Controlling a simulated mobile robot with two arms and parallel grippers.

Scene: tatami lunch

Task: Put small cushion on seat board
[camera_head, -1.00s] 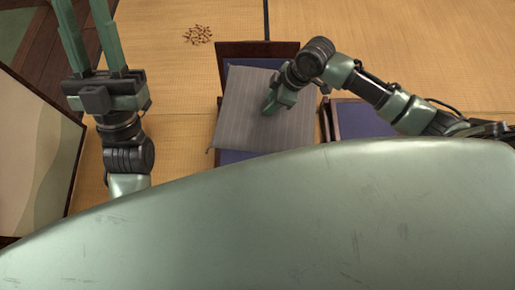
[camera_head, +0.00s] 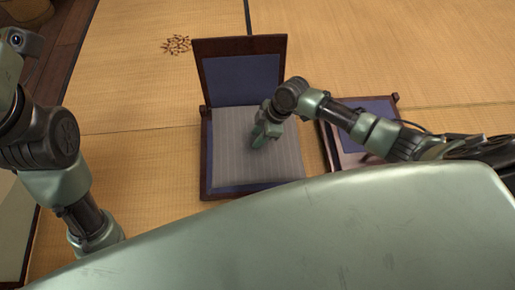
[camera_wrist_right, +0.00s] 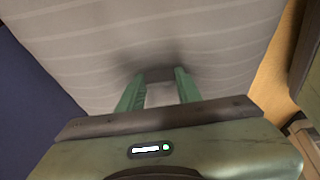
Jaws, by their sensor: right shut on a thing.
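The small cushion (camera_head: 230,150) is grey with thin pale stripes. In the head view it lies flat over the seat board (camera_head: 215,187) of a dark wooden floor chair with blue padding. Blue shows along the cushion's left and front sides; its right side covers the board's right edge. I cannot tell whether it rests fully on the board. My right gripper (camera_head: 258,138) points down at the cushion's middle, shut on its cloth. The right wrist view shows both green fingers (camera_wrist_right: 160,88) pinching the striped cushion (camera_wrist_right: 100,40). My left gripper is out of view.
The blue backrest (camera_head: 240,78) with a dark frame rises behind the seat. A second dark-framed blue chair (camera_head: 375,105) stands close at the right, partly under my right arm. A small brown scattered cluster (camera_head: 175,44) lies on the tatami (camera_head: 130,95).

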